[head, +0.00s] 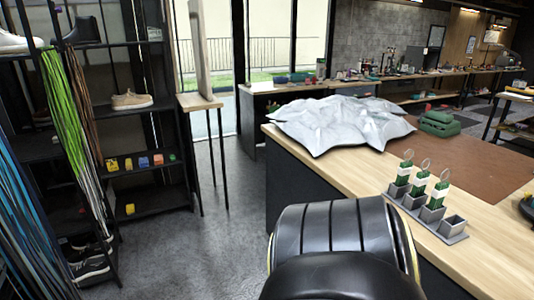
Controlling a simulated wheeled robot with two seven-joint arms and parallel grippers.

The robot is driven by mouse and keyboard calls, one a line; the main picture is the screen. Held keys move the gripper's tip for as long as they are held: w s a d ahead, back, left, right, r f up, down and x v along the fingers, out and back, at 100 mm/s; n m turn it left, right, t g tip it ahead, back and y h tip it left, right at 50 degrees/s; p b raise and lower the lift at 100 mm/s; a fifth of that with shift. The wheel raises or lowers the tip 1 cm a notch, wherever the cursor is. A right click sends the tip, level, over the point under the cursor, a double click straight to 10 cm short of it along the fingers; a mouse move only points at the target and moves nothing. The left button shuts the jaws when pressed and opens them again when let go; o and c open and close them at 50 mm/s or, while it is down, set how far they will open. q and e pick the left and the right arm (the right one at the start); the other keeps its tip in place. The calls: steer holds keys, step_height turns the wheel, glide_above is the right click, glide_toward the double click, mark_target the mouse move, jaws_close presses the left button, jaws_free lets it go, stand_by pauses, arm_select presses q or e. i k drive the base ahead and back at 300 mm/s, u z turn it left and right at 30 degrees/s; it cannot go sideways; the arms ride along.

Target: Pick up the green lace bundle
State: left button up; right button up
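A long green lace bundle (62,112) hangs from the black shelf rack at the left. Its strands run from near the top shelf down, turning pale and whitish lower down. A brown bundle (86,108) hangs right beside it, and a blue bundle (22,225) hangs at the lower left edge. Neither gripper is in view; only a black rounded part of my own body shows at the bottom middle, far from the laces.
The black rack (128,110) holds a tan shoe (131,101) and small coloured blocks. The wooden workbench (485,255) at the right bears a grey crumpled sheet (340,122) and a grey holder (452,228) with green-and-white items. Grey floor (235,190) between rack and bench is open.

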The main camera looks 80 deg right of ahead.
mark_target(422, 178)
steer(key=z, duration=2.4)
steer(key=i, duration=2.4)
steer(key=z, duration=3.75)
